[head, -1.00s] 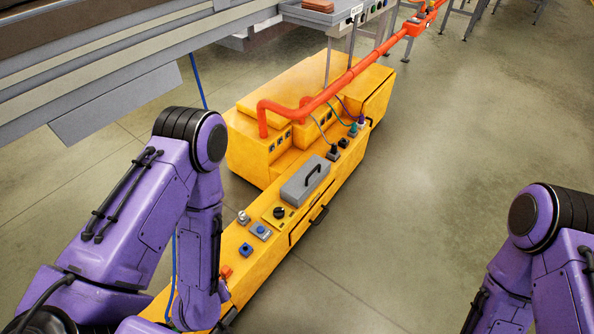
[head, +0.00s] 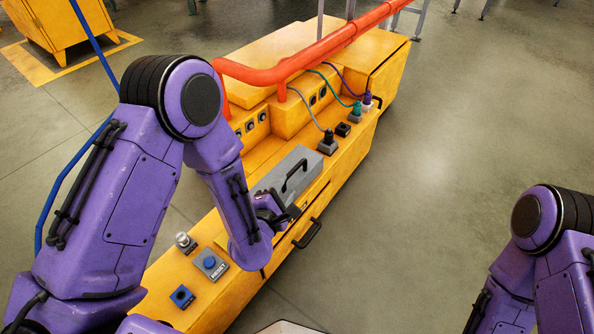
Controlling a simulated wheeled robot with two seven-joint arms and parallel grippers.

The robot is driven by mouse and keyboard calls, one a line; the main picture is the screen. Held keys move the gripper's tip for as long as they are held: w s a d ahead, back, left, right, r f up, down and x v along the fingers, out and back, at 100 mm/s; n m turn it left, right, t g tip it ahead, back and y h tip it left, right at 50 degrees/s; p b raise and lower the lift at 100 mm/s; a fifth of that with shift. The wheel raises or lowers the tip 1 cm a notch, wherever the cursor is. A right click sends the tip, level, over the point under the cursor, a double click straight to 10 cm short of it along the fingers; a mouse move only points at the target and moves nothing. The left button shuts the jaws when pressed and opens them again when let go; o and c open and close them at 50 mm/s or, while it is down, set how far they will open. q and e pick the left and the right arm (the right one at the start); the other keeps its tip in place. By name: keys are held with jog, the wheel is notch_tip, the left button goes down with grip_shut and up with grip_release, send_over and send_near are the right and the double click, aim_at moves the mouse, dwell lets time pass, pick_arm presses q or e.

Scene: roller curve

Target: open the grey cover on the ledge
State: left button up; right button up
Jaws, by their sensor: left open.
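The grey cover (head: 284,172) is a flat box with a black handle (head: 294,174) on top. It lies shut on the ledge (head: 345,157) of the yellow machine. My left gripper (head: 282,212) is open at the near end of the cover, close to it; whether it touches cannot be told. My left forearm hides the part of the ledge beside the cover's near end. My right arm (head: 545,240) is at the right edge, and its gripper is out of view.
A blue button (head: 210,262), a second blue switch (head: 181,296) and a silver knob (head: 185,243) sit on the near ledge. Plugs with cables (head: 328,143) stand beyond the cover. An orange pipe (head: 300,60) runs above. The floor at right is clear.

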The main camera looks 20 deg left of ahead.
aim_at(291, 175)
pick_arm(q)
jog(key=b+x, duration=0.2)
jog(key=x, duration=0.6)
jog(key=shift+w+a+f, duration=0.1)
jog(key=shift+w, duration=0.25)
jog(key=shift+c, duration=0.3)
grip_shut()
